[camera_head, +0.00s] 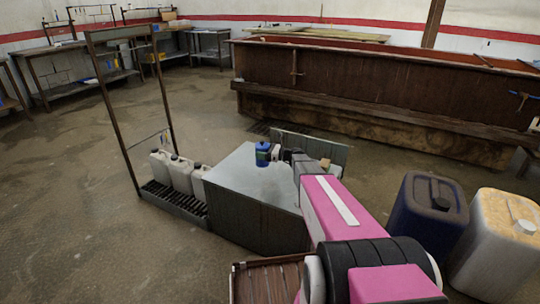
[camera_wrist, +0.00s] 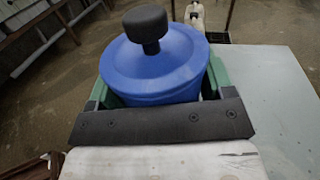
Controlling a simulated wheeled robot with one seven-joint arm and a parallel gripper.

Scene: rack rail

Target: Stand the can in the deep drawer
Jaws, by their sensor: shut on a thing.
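The can is a blue round canister (camera_wrist: 150,65) with a black knobbed cap, upright between the green fingers of my gripper (camera_wrist: 158,78) in the wrist view. In the head view the can (camera_head: 263,155) shows over the far part of a grey metal cabinet top (camera_head: 240,178), with my gripper (camera_head: 275,152) at its right side, shut on it. I cannot tell whether the can's base touches the top. An upright grey panel (camera_head: 338,156) stands beyond the cabinet, perhaps the front of a pulled-out drawer. Any drawer interior is hidden behind the cabinet and my arm.
White jugs (camera_head: 180,173) stand on a slatted rack (camera_head: 175,199) left of the cabinet. A small tan block (camera_head: 325,163) shows by the panel. A dark blue drum (camera_head: 425,220) and a pale drum (camera_head: 495,240) stand at right. Floor at far left is clear.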

